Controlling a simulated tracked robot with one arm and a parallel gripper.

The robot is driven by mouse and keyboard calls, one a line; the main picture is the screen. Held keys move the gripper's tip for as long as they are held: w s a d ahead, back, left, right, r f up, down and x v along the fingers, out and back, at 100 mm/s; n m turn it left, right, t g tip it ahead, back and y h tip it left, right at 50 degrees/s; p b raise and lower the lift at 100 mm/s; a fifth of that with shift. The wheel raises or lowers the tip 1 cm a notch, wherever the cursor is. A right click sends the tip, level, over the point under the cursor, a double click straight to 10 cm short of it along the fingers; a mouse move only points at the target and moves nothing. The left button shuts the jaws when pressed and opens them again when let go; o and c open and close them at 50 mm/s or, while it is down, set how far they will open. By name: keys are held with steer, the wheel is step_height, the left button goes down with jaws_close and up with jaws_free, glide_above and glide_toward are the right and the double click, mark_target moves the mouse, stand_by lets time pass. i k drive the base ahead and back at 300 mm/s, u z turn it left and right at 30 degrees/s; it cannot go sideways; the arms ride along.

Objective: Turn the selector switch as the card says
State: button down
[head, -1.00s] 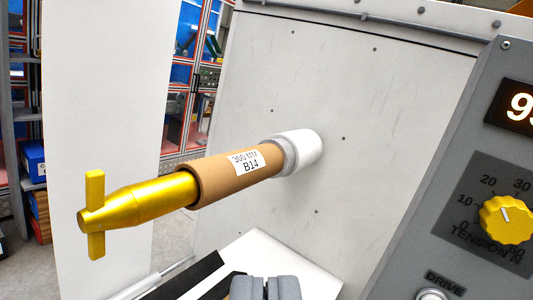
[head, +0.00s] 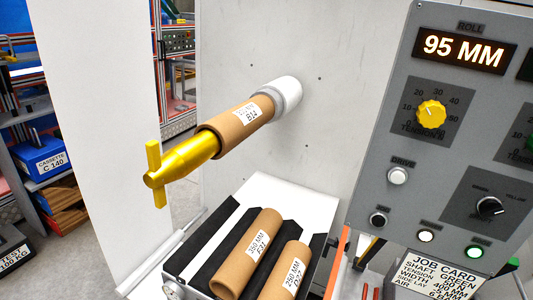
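The selector switch (head: 490,207) is a black knob with a white mark on a dark plate at the right of the grey control panel (head: 412,140). Its small labels are blurred; the right one seems to read YELLOW. I cannot tell its setting for sure. The job card (head: 432,281) at the bottom right is cut off by the frame edge. Its top lines seem to read SHAFT GREEN, then TENSION, WIDTH, SIDE LAY and AIR, with values partly unreadable. My gripper is not in view now.
A yellow tension knob (head: 431,114), a white DRIVE button (head: 398,176) and two lit buttons, one greenish (head: 474,252), share the panel. A display (head: 463,48) reads 95 MM. A yellow-ended shaft (head: 185,160) carries a cardboard core (head: 240,128). More cores (head: 247,254) lie on a rack below.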

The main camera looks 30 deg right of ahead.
mark_target(489, 208)
steer(key=z, duration=0.05)
steer(key=k, duration=0.5)
steer(key=z, duration=0.7)
steer(key=i, duration=0.45)
steer(key=z, duration=0.4)
